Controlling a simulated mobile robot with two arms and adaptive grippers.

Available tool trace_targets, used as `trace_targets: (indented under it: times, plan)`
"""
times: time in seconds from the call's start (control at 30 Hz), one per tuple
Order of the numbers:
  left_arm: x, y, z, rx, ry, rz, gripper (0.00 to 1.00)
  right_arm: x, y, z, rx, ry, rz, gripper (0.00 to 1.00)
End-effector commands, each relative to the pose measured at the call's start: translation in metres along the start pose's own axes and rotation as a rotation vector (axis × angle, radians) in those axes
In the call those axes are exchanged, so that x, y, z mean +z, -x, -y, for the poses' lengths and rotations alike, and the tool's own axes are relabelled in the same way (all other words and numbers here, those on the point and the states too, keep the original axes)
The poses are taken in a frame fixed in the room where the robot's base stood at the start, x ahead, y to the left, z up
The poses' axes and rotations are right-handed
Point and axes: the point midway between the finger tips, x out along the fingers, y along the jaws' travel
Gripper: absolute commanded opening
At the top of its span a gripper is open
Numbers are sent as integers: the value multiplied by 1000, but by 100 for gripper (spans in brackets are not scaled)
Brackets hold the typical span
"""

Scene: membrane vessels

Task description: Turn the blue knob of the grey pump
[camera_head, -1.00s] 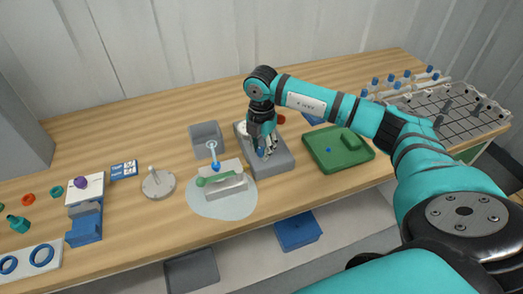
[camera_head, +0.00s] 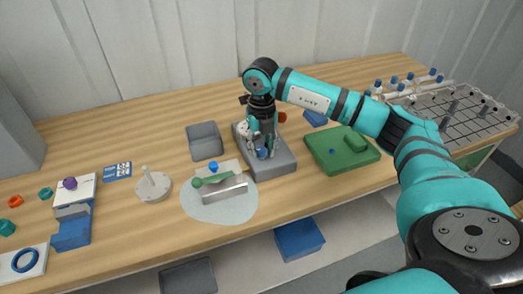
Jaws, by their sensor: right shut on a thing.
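The grey pump (camera_head: 279,165) stands on the wooden bench near the middle of the head view. Its blue knob (camera_head: 262,153) shows low between the fingers of my right gripper (camera_head: 262,148). The gripper points down over the pump and is shut on the knob. The fingers and wrist hide part of the knob and the back of the pump. A round white part (camera_head: 243,128) of the pump shows left of the gripper. My left gripper is not in view.
Left of the pump are a grey tray (camera_head: 205,139) and a pale block (camera_head: 224,190) with green and blue parts on a round mat (camera_head: 204,207). A green tray (camera_head: 337,160) stands to the right. A grid rack (camera_head: 470,125) is at far right.

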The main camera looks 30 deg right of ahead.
Motion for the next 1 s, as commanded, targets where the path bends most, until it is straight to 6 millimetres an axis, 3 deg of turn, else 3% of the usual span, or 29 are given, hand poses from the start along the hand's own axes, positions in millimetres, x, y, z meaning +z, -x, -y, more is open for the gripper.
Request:
trace_targets:
  times: [0.4, 0.97, 1.0]
  plan:
    - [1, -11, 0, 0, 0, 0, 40, 1, 1, 0, 0, 194, 3, 0]
    - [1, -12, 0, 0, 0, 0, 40, 1, 2, 0, 0, 224, 4, 0]
    - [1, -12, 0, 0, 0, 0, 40, 1, 2, 0, 0, 224, 4, 31]
